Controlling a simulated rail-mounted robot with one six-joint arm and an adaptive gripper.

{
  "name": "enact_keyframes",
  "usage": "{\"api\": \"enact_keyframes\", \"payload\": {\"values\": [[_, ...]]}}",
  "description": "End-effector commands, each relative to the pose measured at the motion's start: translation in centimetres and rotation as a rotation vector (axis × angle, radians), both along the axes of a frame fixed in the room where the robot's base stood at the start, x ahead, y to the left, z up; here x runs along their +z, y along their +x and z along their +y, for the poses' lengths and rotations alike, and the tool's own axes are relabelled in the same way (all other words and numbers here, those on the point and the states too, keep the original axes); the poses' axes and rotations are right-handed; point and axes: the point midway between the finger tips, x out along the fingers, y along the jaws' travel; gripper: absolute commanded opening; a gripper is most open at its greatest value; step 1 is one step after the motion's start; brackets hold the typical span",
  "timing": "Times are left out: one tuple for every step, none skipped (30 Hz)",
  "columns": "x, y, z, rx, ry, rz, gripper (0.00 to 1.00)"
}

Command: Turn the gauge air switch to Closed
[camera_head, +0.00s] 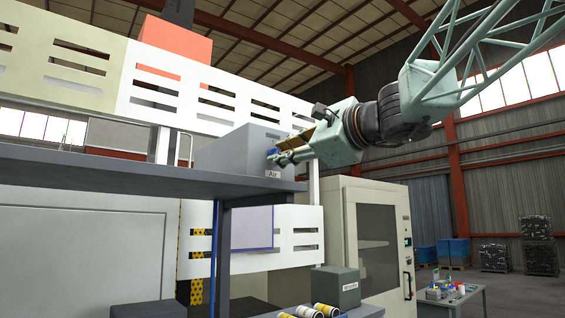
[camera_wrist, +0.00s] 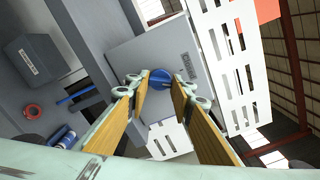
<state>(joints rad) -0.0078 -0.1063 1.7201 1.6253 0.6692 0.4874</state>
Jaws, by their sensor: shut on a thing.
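A grey box (camera_head: 232,152) with a label reading "Air" stands on a dark grey shelf (camera_head: 120,178) in the head view. A blue knob (camera_wrist: 160,76) sits on the box's face in the wrist view. My gripper (camera_head: 278,156) reaches in from the right to the box's face. In the wrist view my gripper (camera_wrist: 163,86) has its fingertips on both sides of the knob, shut on it. In the head view the fingers mostly hide the knob.
A white slotted guard (camera_head: 215,95) runs behind the box. Below the shelf are a dark labelled box (camera_head: 336,287) and several cans (camera_head: 325,310). A pale cabinet (camera_head: 372,235) stands to the right. Open room lies right of the box.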

Motion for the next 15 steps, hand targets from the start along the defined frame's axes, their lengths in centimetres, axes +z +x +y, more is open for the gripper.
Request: {"api": "enact_keyframes", "payload": {"values": [[-0.34, -0.01, 0.01, 0.0, -0.015, -0.014, 0.11], [-0.31, 0.0, 0.01, 0.0, -0.025, -0.022, 0.11], [-0.31, 0.0, 0.01, 0.0, -0.039, -0.033, 0.11], [-0.32, 0.0, 0.0, -0.001, -0.049, -0.041, 0.11], [-0.33, 0.0, 0.0, -0.001, -0.06, -0.049, 0.11], [-0.35, 0.01, 0.0, -0.001, -0.073, -0.059, 0.11], [-0.35, 0.01, 0.0, -0.001, -0.083, -0.068, 0.11], [-0.33, 0.01, 0.0, -0.001, -0.093, -0.076, 0.11], [-0.32, 0.01, 0.0, 0.0, -0.107, -0.087, 0.11], [-0.33, 0.01, 0.0, -0.001, -0.117, -0.095, 0.11], [-0.36, 0.01, 0.0, 0.0, -0.129, -0.103, 0.11], [-0.36, 0.01, 0.0, 0.0, -0.143, -0.114, 0.11], [-0.33, 0.01, 0.0, 0.0, -0.152, -0.123, 0.11], [-0.32, 0.02, 0.0, 0.0, -0.163, -0.131, 0.11], [-0.36, 0.02, 0.0, 0.0, -0.178, -0.143, 0.11]]}}
